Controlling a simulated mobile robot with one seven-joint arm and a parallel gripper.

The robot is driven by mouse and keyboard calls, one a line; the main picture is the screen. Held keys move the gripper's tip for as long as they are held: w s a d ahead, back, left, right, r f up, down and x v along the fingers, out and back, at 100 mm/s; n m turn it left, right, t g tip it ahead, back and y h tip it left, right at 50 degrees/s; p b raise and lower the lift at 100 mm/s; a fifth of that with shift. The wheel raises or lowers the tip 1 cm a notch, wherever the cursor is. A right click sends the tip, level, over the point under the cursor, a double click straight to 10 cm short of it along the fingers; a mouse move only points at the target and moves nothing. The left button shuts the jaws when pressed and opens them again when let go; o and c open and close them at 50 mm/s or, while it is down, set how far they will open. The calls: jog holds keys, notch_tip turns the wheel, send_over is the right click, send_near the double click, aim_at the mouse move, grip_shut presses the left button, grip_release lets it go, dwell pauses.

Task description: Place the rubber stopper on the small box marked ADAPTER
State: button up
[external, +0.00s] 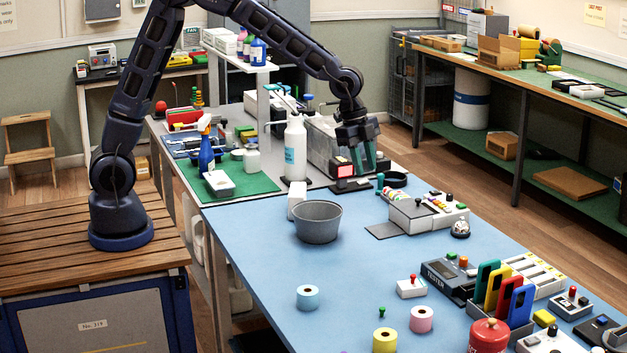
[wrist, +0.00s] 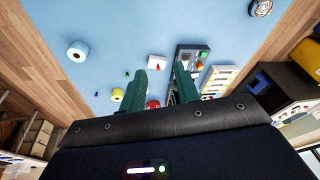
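My gripper (external: 364,168) is above the far part of the blue table, near the scale-like device with a red display. Its two green fingers stand apart with nothing between them, as the wrist view (wrist: 165,66) shows. A small green peg-like piece (external: 382,312) stands on the front of the blue mat and may be the rubber stopper; it appears small in the wrist view (wrist: 127,76). A dark teal upright piece (external: 379,182) near the gripper is another candidate. A small white box (external: 297,201) stands beside the grey bucket; I cannot read ADAPTER on any box.
The grey bucket (external: 318,222) stands mid-table. Blue (external: 308,297), pink (external: 421,319) and yellow (external: 384,341) rolls lie at the front. A tester (external: 447,278) and phone rack (external: 518,318) crowd the right. The mat's middle is clear.

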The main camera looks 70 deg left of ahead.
jog(key=s+a+r+n+t+y, duration=0.1)
jog(key=s+a+r+n, duration=0.1)
jog(key=s+a+r, duration=0.4)
jog(key=s+a+r+n, duration=0.3)
jog(key=s+a, duration=0.1)
jog(key=a, duration=0.4)
jog(key=s+a+r+n+t+y, duration=0.1)
jog(key=s+a+r+n, duration=0.1)
jog(key=s+a+r, duration=0.4)
jog(key=s+a+f+n, duration=0.1)
jog(key=s+a+n, duration=0.2)
jog(key=s+a, duration=0.4)
jog(key=s+a+f+n, duration=0.1)
jog(key=s+a+n, duration=0.3)
jog(key=s, duration=0.9)
jog(key=a, duration=0.2)
jog(key=shift+s+a+n+t, duration=0.25)
jog(key=shift+a+n+t, duration=0.05)
jog(key=shift+a+t, duration=0.1)
jog(key=shift+f, duration=0.1)
